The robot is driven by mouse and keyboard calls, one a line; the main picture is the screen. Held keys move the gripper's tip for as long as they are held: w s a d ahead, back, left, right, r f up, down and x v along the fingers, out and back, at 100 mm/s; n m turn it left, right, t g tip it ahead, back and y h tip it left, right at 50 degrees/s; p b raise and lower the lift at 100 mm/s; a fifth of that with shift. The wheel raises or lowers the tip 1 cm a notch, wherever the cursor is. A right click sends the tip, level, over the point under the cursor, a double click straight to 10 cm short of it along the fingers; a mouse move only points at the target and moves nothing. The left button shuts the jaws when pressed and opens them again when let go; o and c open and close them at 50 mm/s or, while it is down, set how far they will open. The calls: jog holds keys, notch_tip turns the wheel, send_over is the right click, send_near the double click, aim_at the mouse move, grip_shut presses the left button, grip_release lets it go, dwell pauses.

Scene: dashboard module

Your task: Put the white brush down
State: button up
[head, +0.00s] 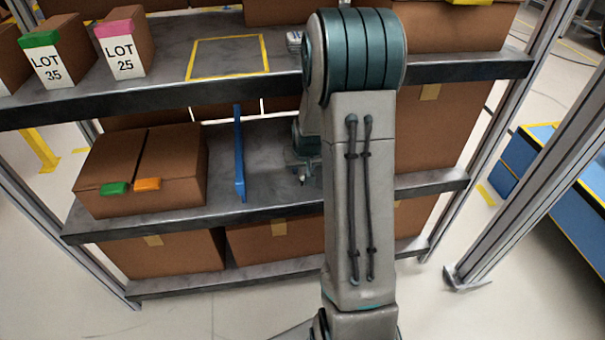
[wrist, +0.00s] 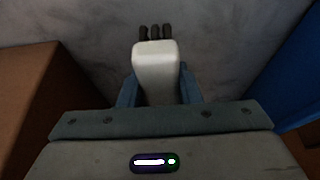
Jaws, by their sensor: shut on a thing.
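The white brush (wrist: 157,70) shows in the wrist view, with a pale body and dark bristle tufts at its far end. My gripper (wrist: 158,90) is shut on it, one finger on each side. In the head view my gripper (head: 303,172) is at the middle shelf (head: 275,185), to the right of the blue divider, and partly hidden behind my arm. The brush cannot be made out there. Grey shelf surface lies behind the brush in the wrist view; I cannot tell whether the brush touches it.
An upright blue divider (head: 240,155) stands left of my gripper. Cardboard boxes (head: 140,170) with green and orange tags stand beyond it. The upper shelf has LOT 35 (head: 48,62) and LOT 25 (head: 122,50) boxes and an empty yellow-outlined area (head: 228,57). Metal posts flank the rack.

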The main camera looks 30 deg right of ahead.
jog(key=shift+w+d, duration=0.15)
jog(key=shift+w, duration=0.45)
jog(key=shift+s+f+b, duration=0.1)
jog(key=shift+f+b, duration=0.4)
jog(key=shift+f, duration=1.25)
jog(key=shift+f+b, duration=0.3)
jog(key=o, duration=1.1)
jog(key=shift+s+d, duration=0.1)
jog(key=shift+s, duration=0.05)
jog(key=shift+r, duration=0.1)
